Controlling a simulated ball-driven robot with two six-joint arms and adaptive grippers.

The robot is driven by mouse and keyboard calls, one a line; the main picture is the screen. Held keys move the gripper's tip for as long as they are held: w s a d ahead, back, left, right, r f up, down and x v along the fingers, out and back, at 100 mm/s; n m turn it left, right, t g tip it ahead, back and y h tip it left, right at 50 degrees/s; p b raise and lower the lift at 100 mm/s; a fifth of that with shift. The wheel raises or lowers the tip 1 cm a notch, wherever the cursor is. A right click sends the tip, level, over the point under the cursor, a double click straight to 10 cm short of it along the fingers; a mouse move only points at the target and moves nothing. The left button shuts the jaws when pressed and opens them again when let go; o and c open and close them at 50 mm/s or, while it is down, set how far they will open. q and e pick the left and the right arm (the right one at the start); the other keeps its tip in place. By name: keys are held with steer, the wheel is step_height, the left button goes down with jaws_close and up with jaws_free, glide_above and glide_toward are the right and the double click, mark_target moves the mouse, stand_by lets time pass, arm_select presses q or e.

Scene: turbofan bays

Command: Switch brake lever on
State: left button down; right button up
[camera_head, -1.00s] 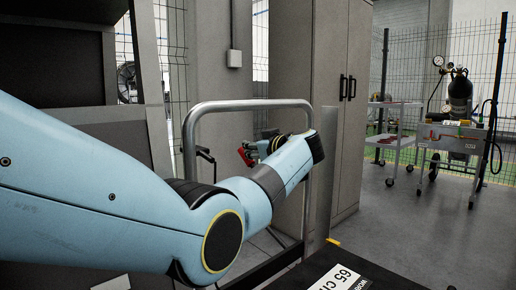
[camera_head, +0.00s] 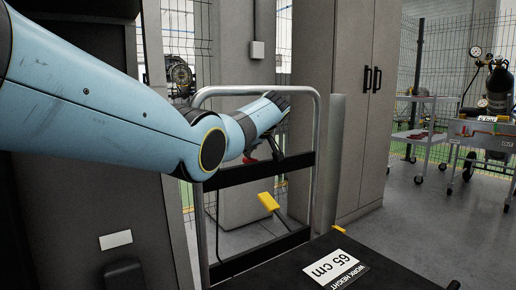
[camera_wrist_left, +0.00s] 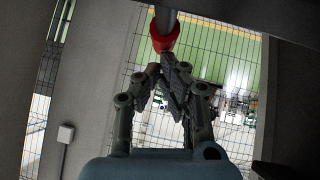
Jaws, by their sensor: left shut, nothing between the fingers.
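A grey rod with a red end (camera_wrist_left: 164,36), which looks like the brake lever, shows at the top of the left wrist view. In the head view a small red part (camera_head: 251,160) shows below my blue left wrist, mostly hidden by it. My left gripper (camera_wrist_left: 168,62) is shut and empty, its dark fingertips just below the red end in the wrist view. Whether they touch it I cannot tell. In the head view the left gripper (camera_head: 282,158) hangs by the metal rail frame. My right gripper is not in view.
A metal rail frame (camera_head: 318,130) stands around a dark platform with a "65 cm" label (camera_head: 336,268). A yellow pedal-like part (camera_head: 268,201) shows behind the rail. A grey cabinet (camera_head: 350,60) stands to the right. Open floor and carts (camera_head: 425,125) lie farther right.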

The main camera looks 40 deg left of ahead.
mark_target(248, 160)
arm_select(q)
steer(key=shift+a+f, duration=0.2)
steer(key=shift+f, duration=0.5)
steer(key=shift+w+a+f+b, duration=0.1)
steer(key=shift+a+f+b, duration=0.15)
steer(key=shift+f+b, duration=0.35)
steer(key=shift+f+g+h+b, duration=0.3)
steer(key=shift+f+h, duration=0.1)
steer(key=shift+h, duration=0.2)
steer(key=shift+f, duration=0.25)
steer(key=shift+d+f, duration=0.1)
steer(key=shift+f, duration=0.25)
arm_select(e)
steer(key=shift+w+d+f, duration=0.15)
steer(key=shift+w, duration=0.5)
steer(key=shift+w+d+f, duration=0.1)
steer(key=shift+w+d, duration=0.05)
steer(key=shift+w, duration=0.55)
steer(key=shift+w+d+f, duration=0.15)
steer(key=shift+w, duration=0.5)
arm_select(q)
steer(key=shift+d+r, duration=0.1)
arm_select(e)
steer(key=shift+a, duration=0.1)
arm_select(q)
steer(key=v, duration=1.1)
steer(key=shift+d+r, duration=0.2)
steer(key=shift+r, duration=0.05)
